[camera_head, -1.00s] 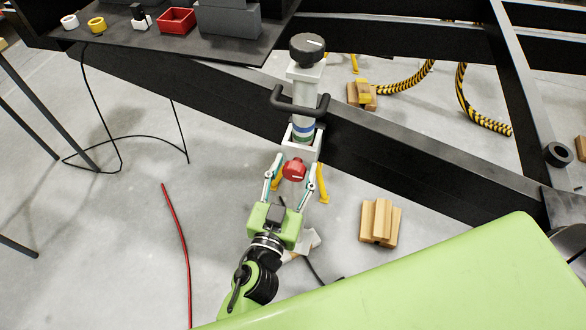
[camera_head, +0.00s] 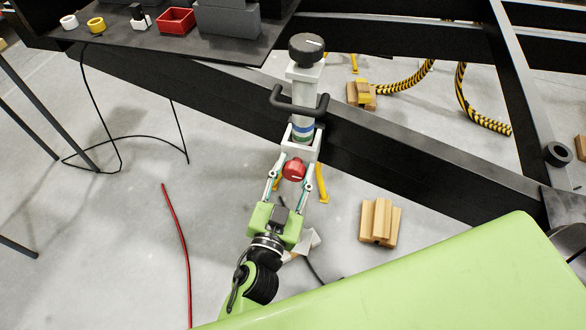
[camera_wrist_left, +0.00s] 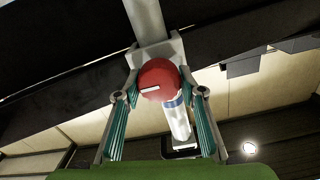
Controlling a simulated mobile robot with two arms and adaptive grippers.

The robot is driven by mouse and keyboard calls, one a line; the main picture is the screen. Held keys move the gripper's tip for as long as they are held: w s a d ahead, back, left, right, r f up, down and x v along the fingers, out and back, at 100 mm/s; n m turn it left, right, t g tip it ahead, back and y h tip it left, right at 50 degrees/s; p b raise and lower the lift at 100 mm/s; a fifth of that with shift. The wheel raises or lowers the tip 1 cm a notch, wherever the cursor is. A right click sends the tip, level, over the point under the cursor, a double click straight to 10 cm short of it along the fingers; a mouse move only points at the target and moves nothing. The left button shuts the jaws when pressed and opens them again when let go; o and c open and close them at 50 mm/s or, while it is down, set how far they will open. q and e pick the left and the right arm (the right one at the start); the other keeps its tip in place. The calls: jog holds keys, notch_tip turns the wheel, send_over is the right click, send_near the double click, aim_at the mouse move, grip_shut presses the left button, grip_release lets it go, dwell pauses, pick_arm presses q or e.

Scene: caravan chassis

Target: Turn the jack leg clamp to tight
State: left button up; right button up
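The jack leg clamp is a round red knob (camera_head: 294,170) with a white line mark, on the front of the pale square bracket below the black beam. It also shows in the wrist view (camera_wrist_left: 160,79). The pale jack leg (camera_head: 304,92) stands upright through the bracket, with a black handle (camera_head: 299,106) and a black top knob (camera_head: 307,48). My left gripper (camera_head: 293,168) has its fingertips at both sides of the red knob and appears shut on it. In the wrist view the fingertips (camera_wrist_left: 158,74) meet the knob's sides. My right gripper is in no view.
The black chassis beam (camera_head: 400,160) runs behind the bracket. Wooden blocks (camera_head: 380,222) lie on the floor at right. A dark shelf (camera_head: 140,45) with a red bin (camera_head: 176,20) is at upper left. A green panel (camera_head: 430,285) fills the lower right.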

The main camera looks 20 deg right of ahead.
pick_arm(q)
jog(key=shift+o, duration=1)
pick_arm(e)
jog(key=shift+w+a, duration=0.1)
pick_arm(q)
jog(key=v, duration=1.2)
jog(key=shift+a, duration=0.1)
